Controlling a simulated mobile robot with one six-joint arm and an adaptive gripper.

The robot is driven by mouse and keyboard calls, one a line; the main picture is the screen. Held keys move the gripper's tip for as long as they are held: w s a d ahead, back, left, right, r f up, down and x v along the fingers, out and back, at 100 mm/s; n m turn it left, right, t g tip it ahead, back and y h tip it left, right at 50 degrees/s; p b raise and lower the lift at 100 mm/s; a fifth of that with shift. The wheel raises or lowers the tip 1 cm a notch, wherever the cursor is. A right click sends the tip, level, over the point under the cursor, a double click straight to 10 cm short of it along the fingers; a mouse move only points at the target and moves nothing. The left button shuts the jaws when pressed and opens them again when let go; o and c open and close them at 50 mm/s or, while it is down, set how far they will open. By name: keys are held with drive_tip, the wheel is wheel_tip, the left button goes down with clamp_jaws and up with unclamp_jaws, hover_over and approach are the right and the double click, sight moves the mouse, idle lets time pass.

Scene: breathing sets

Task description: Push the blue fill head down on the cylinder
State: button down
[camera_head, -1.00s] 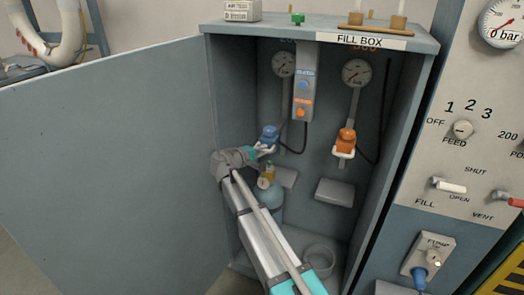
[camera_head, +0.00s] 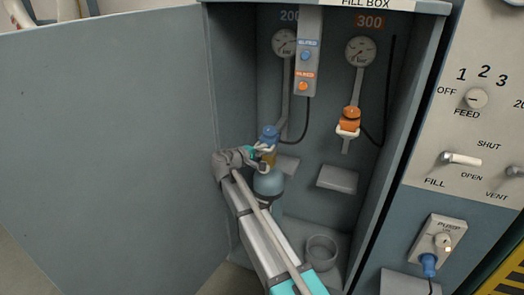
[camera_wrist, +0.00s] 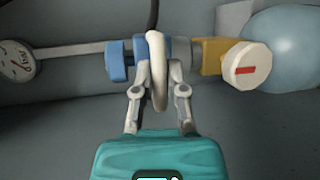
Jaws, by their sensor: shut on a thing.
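The blue fill head (camera_head: 269,132) is at the left inside the fill box, in line above the cylinder (camera_head: 268,184). In the wrist view the blue fill head (camera_wrist: 116,60) lies left of the brass cylinder valve (camera_wrist: 211,56), with a grey collar between them. I see no clear gap there; whether it is fully seated I cannot tell. My gripper (camera_wrist: 158,75) is shut on the fill head's pale loop handle (camera_wrist: 154,42). In the head view my gripper (camera_head: 264,153) is beside the valve and partly hides it. The cylinder also shows in the wrist view (camera_wrist: 293,48).
The orange fill head (camera_head: 349,120) hangs to the right. A grey ledge (camera_head: 337,178) and a round holder (camera_head: 321,250) are at its lower right. The open door (camera_head: 110,150) stands left of my arm. A pale valve knob (camera_wrist: 248,65) with a red mark sits close to my gripper.

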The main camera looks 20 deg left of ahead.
drive_tip(key=shift+s+d+f, duration=0.1)
drive_tip(key=shift+d+f, duration=0.05)
drive_tip(key=c, duration=0.7)
unclamp_jaws()
drive_tip(key=shift+f, duration=0.1)
drive_tip(key=shift+r, duration=0.2)
wheel_tip(320, 180, up, 9)
drive_tip(key=p, duration=0.9)
drive_tip(key=shift+f, duration=0.1)
drive_tip(key=p+v, duration=0.3)
drive_tip(key=v, duration=1.1)
drive_tip(key=shift+w+d+f+m+g+y+p, duration=0.1)
drive_tip(key=shift+d+f+m+g+y+p, duration=0.7)
drive_tip(key=shift+d, duration=4.8)
drive_tip(key=shift+w+d+f+m+g+y+p, duration=0.1)
drive_tip(key=shift+d+f+m+g+y+p, duration=0.65)
drive_tip(key=shift+d, duration=4.8)
drive_tip(key=shift+w+d+f+m+g+y+p, duration=0.1)
drive_tip(key=shift+d+f+m+g+y+p, duration=0.75)
drive_tip(key=shift+d, duration=4.75)
